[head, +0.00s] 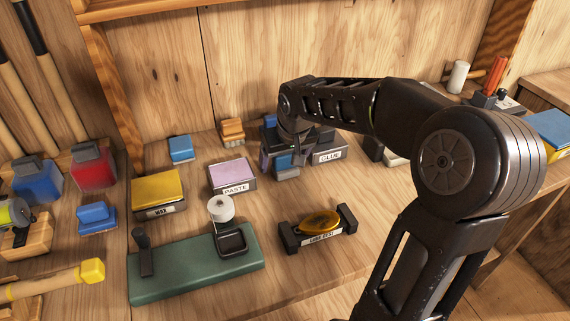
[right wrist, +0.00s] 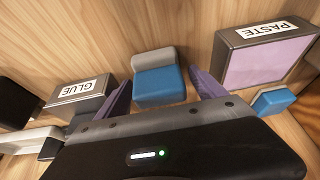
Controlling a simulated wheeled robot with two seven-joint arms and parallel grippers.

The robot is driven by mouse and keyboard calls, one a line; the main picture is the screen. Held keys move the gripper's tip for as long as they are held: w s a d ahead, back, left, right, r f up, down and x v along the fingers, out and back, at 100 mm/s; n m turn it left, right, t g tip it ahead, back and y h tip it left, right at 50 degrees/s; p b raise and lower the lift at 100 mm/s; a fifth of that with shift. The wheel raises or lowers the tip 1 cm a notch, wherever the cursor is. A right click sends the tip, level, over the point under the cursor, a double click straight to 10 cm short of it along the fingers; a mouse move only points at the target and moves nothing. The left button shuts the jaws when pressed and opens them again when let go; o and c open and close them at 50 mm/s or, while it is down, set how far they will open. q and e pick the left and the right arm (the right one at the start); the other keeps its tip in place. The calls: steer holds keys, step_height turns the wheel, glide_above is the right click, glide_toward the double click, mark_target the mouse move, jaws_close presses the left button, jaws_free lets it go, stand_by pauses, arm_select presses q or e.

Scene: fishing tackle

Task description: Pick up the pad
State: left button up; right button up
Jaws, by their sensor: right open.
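A small pad-like block (right wrist: 158,80), blue with a grey back part, stands on the wooden bench between the PASTE box and the GLUE box. It also shows in the head view (head: 287,164), partly hidden by my right gripper (head: 282,158). In the right wrist view, my right gripper (right wrist: 160,93) is open, with one purple finger on each side of the block. Gaps show between the fingers and the block. My left gripper is not in view.
The PASTE box (head: 232,176) and GLUE box (head: 329,152) stand close on either side. A green base (head: 180,277) with a white spool (head: 221,208) and a dark holder with an amber piece (head: 319,222) are in front. Bare bench lies between them.

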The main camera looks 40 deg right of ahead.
stand_by(0.5)
steer(key=c, duration=1.5)
